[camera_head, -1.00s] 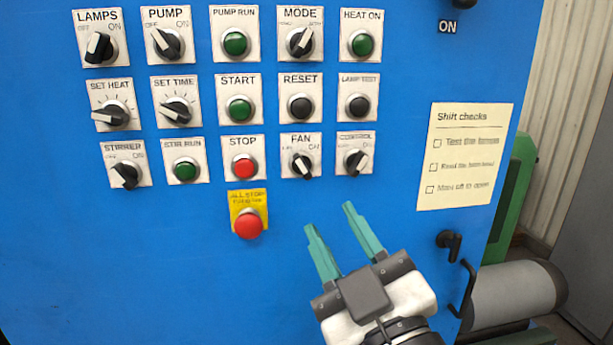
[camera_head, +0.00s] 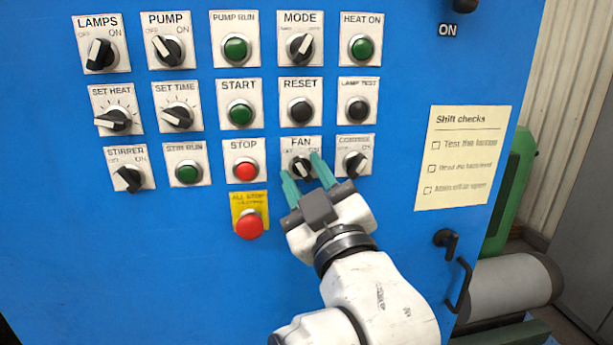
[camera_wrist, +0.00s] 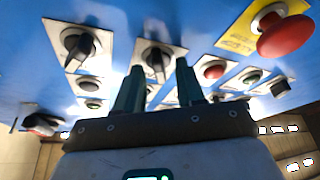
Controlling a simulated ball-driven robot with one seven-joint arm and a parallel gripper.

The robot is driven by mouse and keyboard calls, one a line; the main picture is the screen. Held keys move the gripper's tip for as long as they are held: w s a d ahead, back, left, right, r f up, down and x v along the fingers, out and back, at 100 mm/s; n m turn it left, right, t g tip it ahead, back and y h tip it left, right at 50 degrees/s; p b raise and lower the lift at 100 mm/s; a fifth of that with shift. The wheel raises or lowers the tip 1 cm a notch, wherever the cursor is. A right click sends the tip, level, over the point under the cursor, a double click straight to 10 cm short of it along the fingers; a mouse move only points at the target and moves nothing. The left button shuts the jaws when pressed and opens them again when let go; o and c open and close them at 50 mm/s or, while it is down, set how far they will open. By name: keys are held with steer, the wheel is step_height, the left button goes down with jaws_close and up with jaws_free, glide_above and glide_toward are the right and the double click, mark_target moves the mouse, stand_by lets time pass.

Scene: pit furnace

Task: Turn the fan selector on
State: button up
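The fan selector (camera_head: 301,168) is a black knob with a pale pointer line on a white plate labelled FAN, on the blue panel. My gripper (camera_head: 304,170) is open, with its two green fingers in front of the FAN plate, one on each side of the knob in the picture. In the wrist view the knob (camera_wrist: 156,62) shows between and beyond the fingertips (camera_wrist: 160,72). The fingers look apart from each other, and I cannot tell whether either touches the knob. The knob's exact pointer angle is partly hidden.
The control selector (camera_head: 354,163) is close on the right, the red STOP button (camera_head: 244,169) on the left. The red all-stop button (camera_head: 248,224) is below left, on a yellow plate. The RESET button (camera_head: 300,110) is above.

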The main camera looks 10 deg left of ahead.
steer(key=shift+c, duration=0.2)
jaws_close()
steer(key=shift+f+m+b, duration=0.15)
steer(key=shift+m+b, duration=0.35)
steer(key=shift+a+f+m+t+h+b, duration=0.1)
steer(key=shift+m+t+h+b, duration=0.35)
steer(key=shift+m+b, duration=0.3)
steer(key=m+t+h+b, duration=0.1)
steer(key=m+h+b, duration=0.1)
steer(key=m+b, duration=0.2)
steer(key=shift+f+m, duration=0.15)
steer(key=shift+m, duration=0.5)
steer(key=m+t+h+b, duration=0.1)
steer(key=m+h+b, duration=0.2)
steer(key=m+b, duration=0.1)
steer(key=shift+a+m+b, duration=0.1)
steer(key=shift+m+b, duration=0.3)
steer(key=shift+m, duration=0.1)
steer(key=shift+r+m+h+b, duration=0.15)
steer(key=shift+m+h+b, duration=0.65)
steer(key=shift+m, duration=0.4)
steer(key=shift+r+m+h+b, duration=0.15)
steer(key=shift+m+h+b, duration=0.4)
steer(key=shift+m+b, duration=0.5)
steer(key=shift+m, duration=0.25)
